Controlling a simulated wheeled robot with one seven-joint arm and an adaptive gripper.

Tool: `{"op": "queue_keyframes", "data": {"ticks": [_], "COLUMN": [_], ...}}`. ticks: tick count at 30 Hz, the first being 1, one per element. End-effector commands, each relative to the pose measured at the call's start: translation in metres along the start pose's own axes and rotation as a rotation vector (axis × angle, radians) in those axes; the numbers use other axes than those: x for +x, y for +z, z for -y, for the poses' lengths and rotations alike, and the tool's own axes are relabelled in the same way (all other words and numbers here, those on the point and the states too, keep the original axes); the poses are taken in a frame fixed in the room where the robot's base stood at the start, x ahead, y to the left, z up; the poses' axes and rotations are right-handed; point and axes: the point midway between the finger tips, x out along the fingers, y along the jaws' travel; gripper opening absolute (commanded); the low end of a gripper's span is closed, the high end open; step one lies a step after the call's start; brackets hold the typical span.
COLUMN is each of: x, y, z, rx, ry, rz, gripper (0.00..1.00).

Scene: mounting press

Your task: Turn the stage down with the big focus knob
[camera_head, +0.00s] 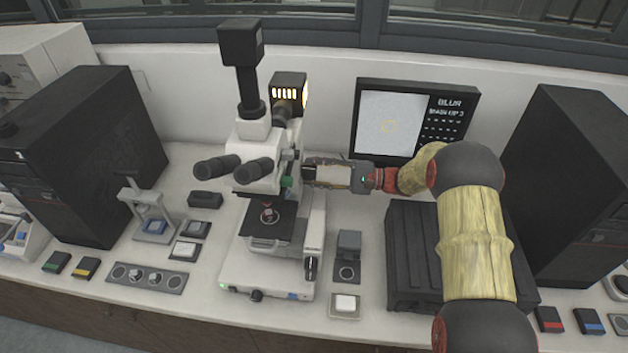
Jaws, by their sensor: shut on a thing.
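The white microscope (312,225) stands on the bench at the middle. Its black stage (262,222) sits under the objectives and carries a small round piece. The big focus knob (311,268) is a dark knob low on the right side of the stand. My gripper (306,174) reaches in from the right, well above the knob in the picture and apart from it. It is shut on a small part at the right side of the microscope head, next to a green piece (288,182). The gripped part itself is mostly hidden by the fingers.
A black ribbed box (408,260) lies under my arm. A small dark device (348,247) and a white button (345,303) stand right of the microscope base.

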Motion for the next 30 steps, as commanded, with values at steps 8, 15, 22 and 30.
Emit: {"op": "queue_keyframes", "data": {"ticks": [8,15,22,30], "x": [-0.0003,-0.0003,-0.0004,-0.0004], "y": [-0.003,-0.0035,-0.0046,-0.005], "z": [-0.0059,-0.0073,-0.0088,-0.0084], "rx": [-0.264,-0.493,-0.71,-0.964], "ry": [0.005,0.008,0.012,0.016], "rz": [0.006,0.012,0.018,0.024], "gripper": [0.13,0.13,0.13,0.13]}}
